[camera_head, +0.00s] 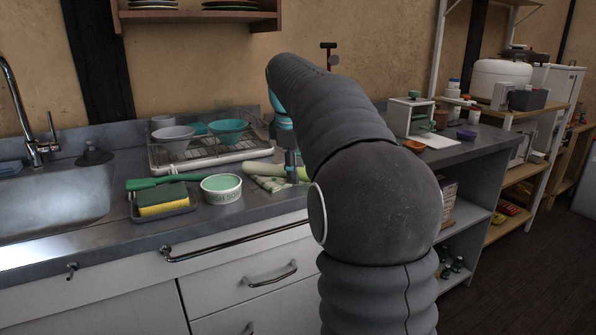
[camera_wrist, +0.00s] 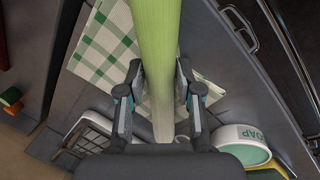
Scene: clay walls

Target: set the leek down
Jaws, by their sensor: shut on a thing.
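The leek (camera_wrist: 158,45) is long, pale green shading to white, and lies between the two fingers of my gripper (camera_wrist: 157,98) in the wrist view. My gripper is shut on it. In the head view the leek's pale end (camera_head: 258,169) sticks out to the left of my gripper (camera_head: 291,172), and my arm hides the rest. A green-and-white checked cloth (camera_wrist: 104,40) lies on the counter under the leek; it also shows in the head view (camera_head: 270,184). I cannot tell whether the leek touches the cloth.
A soap tub (camera_head: 221,189), a sponge (camera_head: 163,199) on a tray and a green-handled brush (camera_head: 155,183) stand left of the cloth. A dish rack (camera_head: 190,155) with bowls is behind. The sink (camera_head: 60,205) is far left. The counter's front edge is close.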

